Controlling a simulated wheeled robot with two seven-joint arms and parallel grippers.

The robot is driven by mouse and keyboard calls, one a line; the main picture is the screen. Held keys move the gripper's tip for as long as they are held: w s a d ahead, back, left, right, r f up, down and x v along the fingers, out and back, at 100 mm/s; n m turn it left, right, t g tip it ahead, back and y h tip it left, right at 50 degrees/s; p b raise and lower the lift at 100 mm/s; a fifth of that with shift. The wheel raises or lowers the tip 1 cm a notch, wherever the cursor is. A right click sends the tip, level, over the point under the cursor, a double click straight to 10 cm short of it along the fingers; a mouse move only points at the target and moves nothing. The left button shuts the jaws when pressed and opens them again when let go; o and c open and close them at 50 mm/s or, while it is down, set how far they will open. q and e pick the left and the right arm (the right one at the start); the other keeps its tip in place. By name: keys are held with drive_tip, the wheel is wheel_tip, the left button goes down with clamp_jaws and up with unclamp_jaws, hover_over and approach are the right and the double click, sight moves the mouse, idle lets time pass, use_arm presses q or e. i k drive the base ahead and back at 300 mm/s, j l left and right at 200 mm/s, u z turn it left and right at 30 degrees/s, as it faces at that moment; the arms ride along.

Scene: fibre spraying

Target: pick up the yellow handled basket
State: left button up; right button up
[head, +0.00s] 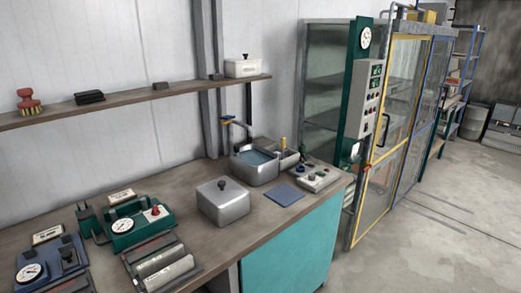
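A small yellow upright piece (283,144) shows at the back of the workbench, just right of the water-filled metal basin. It rises from a small grey metal container (290,158), which may be the yellow handled basket. It is too small to tell whether the container has mesh sides. The metal basin (268,177) partly hides its left side. Neither of my grippers is in view.
A lidded metal box (223,203), a blue mat (284,194) and a control box (317,177) stand on the workbench (200,245) near the basin. A tap (232,121) overhangs the basin. Gauge devices (135,224) fill the left. A yellow-framed glass cabinet (385,150) stands right.

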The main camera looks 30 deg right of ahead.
sight(282, 144)
drive_tip(key=z, duration=1.15)
drive_tip(key=k+z, duration=0.2)
drive_tip(key=z, duration=0.25)
